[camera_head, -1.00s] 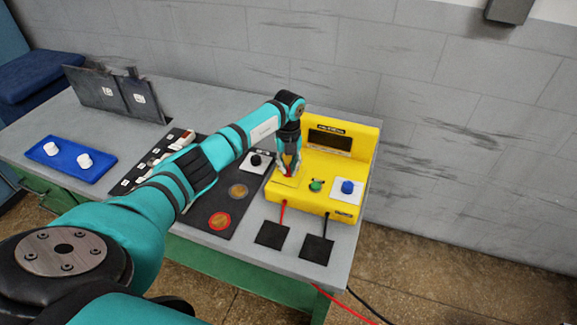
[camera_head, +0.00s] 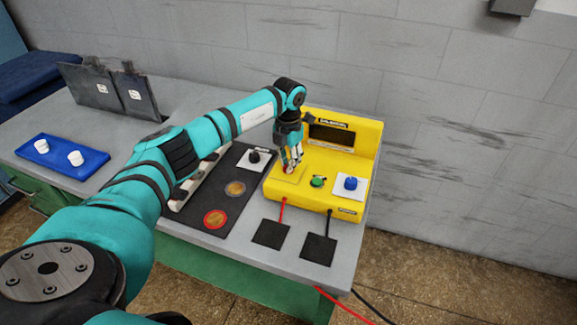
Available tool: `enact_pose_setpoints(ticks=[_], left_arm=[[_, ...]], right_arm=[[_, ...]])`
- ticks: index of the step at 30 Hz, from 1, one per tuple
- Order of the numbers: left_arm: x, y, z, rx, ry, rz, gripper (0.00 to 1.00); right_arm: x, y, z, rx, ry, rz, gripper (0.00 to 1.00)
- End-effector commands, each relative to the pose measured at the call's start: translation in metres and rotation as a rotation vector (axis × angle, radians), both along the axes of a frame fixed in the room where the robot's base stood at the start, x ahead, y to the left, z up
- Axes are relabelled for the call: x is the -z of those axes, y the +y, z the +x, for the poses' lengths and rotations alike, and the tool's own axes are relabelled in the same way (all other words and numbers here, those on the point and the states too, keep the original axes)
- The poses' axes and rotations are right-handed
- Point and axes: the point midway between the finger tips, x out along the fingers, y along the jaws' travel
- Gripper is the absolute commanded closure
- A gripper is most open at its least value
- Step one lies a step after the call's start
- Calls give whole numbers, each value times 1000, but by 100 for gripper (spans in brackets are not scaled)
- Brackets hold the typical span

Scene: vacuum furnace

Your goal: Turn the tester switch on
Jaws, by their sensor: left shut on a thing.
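The yellow tester (camera_head: 345,195) stands at the right end of the table, with a dark display (camera_head: 331,135) on its upright back. A green knob (camera_head: 317,181) sits mid-panel, and a blue knob (camera_head: 351,183) on a white plate is to its right. My left gripper (camera_head: 290,168) points down at the left part of the tester's panel, left of the green knob. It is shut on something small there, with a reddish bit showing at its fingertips. The switch itself is not clearly visible, as the fingers cover that spot. My right gripper is not in view.
A black mat (camera_head: 198,221) with coin-like discs and a black knob on a white plate (camera_head: 256,159) lies left of the tester. Two black pads (camera_head: 318,249) lie in front. A blue tray (camera_head: 62,158) holds white pieces. A grey wall stands behind.

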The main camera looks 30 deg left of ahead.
Motion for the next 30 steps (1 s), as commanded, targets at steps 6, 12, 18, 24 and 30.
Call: enact_pose_setpoints(ticks=[6, 12, 18, 24, 30], left_arm=[[1, 1, 0, 136, -1, 1, 100], [0, 0, 1, 212, -2, 1, 100], [0, 0, 0, 246, -1, 1, 100], [-1, 0, 0, 253, -1, 1, 100], [-1, 0, 0, 253, -2, 1, 100]], right_arm=[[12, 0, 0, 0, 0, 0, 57], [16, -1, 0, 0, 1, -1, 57], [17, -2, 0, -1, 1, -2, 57], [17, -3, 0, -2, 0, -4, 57], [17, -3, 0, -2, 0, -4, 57]])
